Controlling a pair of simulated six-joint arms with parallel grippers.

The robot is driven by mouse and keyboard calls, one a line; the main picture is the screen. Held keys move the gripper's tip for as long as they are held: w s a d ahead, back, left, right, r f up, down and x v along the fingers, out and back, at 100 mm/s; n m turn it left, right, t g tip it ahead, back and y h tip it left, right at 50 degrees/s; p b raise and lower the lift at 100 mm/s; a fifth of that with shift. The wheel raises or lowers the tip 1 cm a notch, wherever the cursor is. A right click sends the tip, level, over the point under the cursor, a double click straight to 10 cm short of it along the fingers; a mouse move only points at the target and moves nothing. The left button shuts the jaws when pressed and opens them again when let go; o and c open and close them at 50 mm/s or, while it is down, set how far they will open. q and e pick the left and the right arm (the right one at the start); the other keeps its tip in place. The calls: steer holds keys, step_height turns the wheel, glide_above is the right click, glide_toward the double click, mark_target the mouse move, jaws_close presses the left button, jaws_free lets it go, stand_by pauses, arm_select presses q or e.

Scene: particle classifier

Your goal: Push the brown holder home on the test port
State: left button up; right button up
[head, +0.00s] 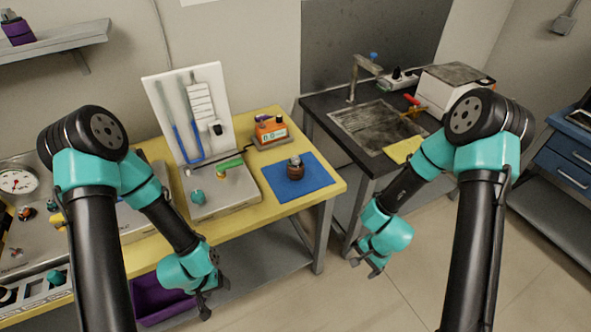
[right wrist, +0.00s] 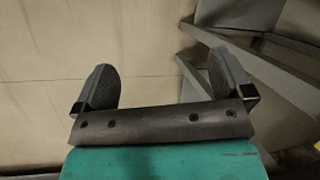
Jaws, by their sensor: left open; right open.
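The brown holder (head: 296,171) stands upright on a blue mat (head: 318,182) at the right end of the yellow table. A grey test unit (head: 240,190) with a white back panel stands left of the mat. It carries a green lever, a brass-coloured fitting (head: 221,174) and a teal knob (head: 196,196); I cannot tell which part is the test port. My left gripper (head: 211,301) is open and empty, low in front of the table edge. My right gripper (head: 369,267) is open and empty over the floor, right of the table; its spread fingers also show in the right wrist view (right wrist: 163,88).
An orange device (head: 270,133) stands behind the mat. The yellow table (head: 328,168) has free room around the mat. A dark sink bench (head: 340,101) stands at the right, with a yellow cloth (head: 403,149). A purple bin (head: 160,300) sits below the table.

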mark_target(295, 166)
steer(key=w+a+r+m+t+y, duration=0.2)
steer(key=w+r+m+t+y, duration=0.1)
steer(key=w+r+m, duration=0.4)
steer(key=w+a+r+m+t+y, duration=0.3)
steer(key=w+r+m, duration=0.4)
steer(key=w+r, duration=0.5)
steer(key=w+y, duration=0.1)
steer(key=w, duration=0.2)
steer(key=shift+w+a+r+t, duration=0.35)
steer(key=shift+w+r+t, duration=0.05)
steer(key=x, duration=1.2)
steer(key=shift+a+r, duration=0.1)
steer(key=shift+a, duration=0.1)
steer(key=shift+s+x, duration=0.2)
steer(key=shift+x, duration=2.4)
steer(key=shift+a+r, duration=0.15)
steer(key=shift+a, duration=0.05)
